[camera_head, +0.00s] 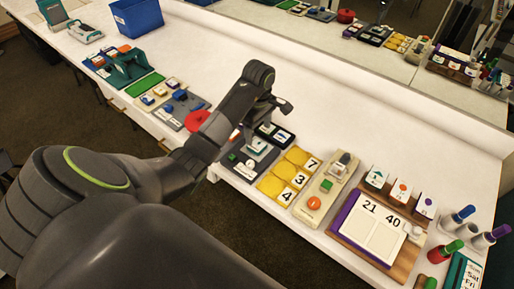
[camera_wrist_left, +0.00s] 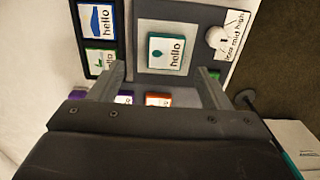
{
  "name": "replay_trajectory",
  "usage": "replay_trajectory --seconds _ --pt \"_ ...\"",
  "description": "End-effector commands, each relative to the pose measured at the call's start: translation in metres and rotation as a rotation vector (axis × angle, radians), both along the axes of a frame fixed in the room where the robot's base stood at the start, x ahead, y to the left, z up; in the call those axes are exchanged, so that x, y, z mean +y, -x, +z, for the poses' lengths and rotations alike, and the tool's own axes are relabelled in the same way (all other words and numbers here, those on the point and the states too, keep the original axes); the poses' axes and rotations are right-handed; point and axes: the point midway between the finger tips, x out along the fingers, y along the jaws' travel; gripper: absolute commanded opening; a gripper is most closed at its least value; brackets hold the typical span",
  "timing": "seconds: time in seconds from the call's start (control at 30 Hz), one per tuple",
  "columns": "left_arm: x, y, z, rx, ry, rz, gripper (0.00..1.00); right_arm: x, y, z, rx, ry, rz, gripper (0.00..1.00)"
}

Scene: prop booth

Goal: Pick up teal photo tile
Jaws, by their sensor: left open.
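In the head view the tile (camera_head: 257,147) shows small on the dark grey board, just below my left gripper. My left gripper (camera_wrist_left: 162,72) is open and empty, its two fingertips apart and reaching toward the tile's near edge. In the head view the left gripper (camera_head: 264,108) hangs over the board. Whether the fingers stand above or level with the tile is unclear. My right gripper is not in view.
A black tray (camera_wrist_left: 121,30) holds blue and green picture tiles beside the panel. A white knob (camera_wrist_left: 216,37) is on the other side. Yellow number tiles (camera_head: 270,187) lie right of the board.

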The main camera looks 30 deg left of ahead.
Motion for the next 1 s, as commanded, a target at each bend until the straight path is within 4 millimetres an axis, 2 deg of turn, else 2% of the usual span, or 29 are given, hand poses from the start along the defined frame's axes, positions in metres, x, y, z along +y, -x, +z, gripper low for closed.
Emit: replay_trajectory --seconds 0.2,0.3,0.43,0.73,1.0 --pt "0.0 0.005 -0.022 0.004 0.001 0.0 0.71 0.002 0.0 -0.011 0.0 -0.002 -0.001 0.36" --pt "-0.001 0.01 -0.031 0.006 0.003 0.001 0.71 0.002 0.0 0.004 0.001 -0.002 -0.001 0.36" --pt "-0.001 0.008 -0.048 0.002 0.002 0.0 0.71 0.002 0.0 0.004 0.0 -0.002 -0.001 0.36" --pt "0.0 0.008 -0.055 0.0 -0.001 0.0 0.71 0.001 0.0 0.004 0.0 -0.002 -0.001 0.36" --pt "0.0 0.008 -0.054 0.0 0.0 0.0 0.36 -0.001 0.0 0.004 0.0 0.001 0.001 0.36"
